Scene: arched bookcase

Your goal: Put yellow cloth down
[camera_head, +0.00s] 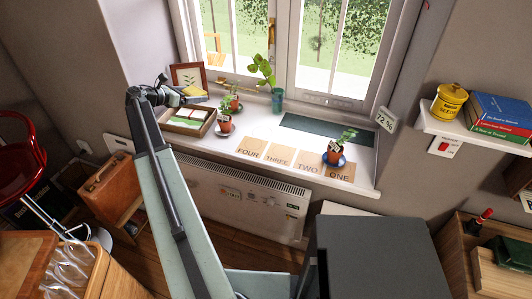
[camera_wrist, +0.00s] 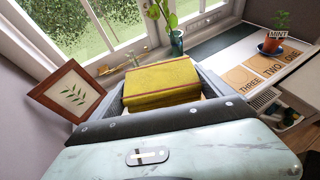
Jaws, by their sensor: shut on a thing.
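The yellow cloth (camera_head: 194,91) is a folded block with a dark red stripe, shown large in the wrist view (camera_wrist: 160,82). My gripper (camera_head: 182,95) is shut on it; in the wrist view the dark jaws (camera_wrist: 172,98) flank the cloth. It is held over the left end of the white windowsill (camera_head: 258,132), above and behind a wooden tray (camera_head: 210,121) with green and white contents. The cloth looks raised above the sill, but its underside is hidden, so I cannot tell the exact gap.
A framed leaf picture (camera_head: 188,75) stands close behind the cloth. Potted plants (camera_head: 225,127) stand just right of the tray, and a tall plant (camera_head: 277,98) is near the window. Number cards (camera_head: 279,155) and a dark mat (camera_head: 328,130) lie farther right; MINT (camera_head: 333,157) stands near ONE.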

